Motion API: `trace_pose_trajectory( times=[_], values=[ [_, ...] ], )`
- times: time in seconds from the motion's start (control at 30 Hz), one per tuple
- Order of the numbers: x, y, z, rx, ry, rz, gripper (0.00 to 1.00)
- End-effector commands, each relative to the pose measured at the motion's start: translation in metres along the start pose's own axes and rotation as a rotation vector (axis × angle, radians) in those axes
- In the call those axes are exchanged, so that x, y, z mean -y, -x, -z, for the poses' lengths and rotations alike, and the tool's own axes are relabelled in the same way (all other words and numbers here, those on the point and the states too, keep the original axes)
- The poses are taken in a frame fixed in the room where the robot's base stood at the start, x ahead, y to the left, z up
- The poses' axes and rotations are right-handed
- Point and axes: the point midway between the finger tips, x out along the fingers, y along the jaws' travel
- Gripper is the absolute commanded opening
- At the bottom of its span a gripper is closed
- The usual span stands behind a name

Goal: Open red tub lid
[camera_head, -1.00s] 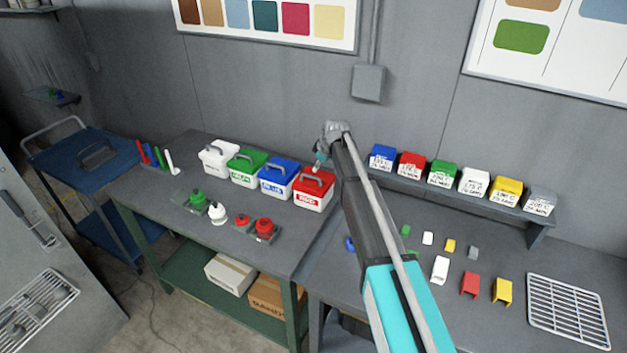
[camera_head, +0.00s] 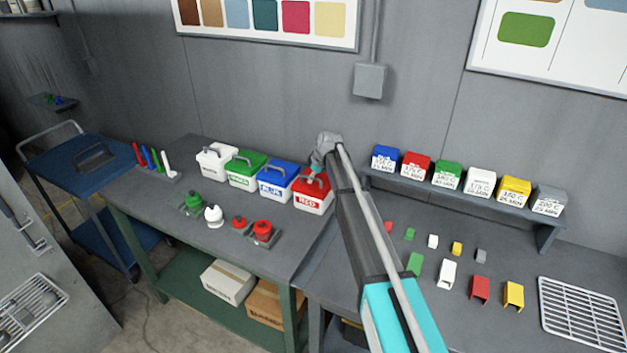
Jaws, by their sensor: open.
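The red tub (camera_head: 313,199) is a white box with a red lid and a "RED" label. It stands at the right end of a row of tubs on the left table. Its lid (camera_head: 303,185) looks on. My gripper (camera_head: 318,167) is at the lid's back right, close above it, and is open. The fingertips are small here and partly hide the lid's handle. I cannot tell whether they touch the handle.
The blue tub (camera_head: 276,181), green tub (camera_head: 246,171) and white tub (camera_head: 215,161) stand in a row to the left. Colored knobs (camera_head: 239,222) sit in front. A shelf of labeled boxes (camera_head: 448,174) is right of my arm.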

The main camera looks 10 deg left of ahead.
Motion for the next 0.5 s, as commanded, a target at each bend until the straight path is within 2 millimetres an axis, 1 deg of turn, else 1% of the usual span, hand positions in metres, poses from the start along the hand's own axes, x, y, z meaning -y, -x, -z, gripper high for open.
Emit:
trace_pose_trajectory(
  times=[0.1, 0.43, 0.5],
  values=[
    [0.0000, -0.0033, -0.0001, 0.000, 0.000, 0.000, 0.54],
    [-0.0002, -0.0031, -0.0001, 0.000, 0.000, 0.000, 0.54],
    [-0.0002, -0.0031, -0.0001, 0.000, 0.000, 0.000, 0.41]
  ],
)
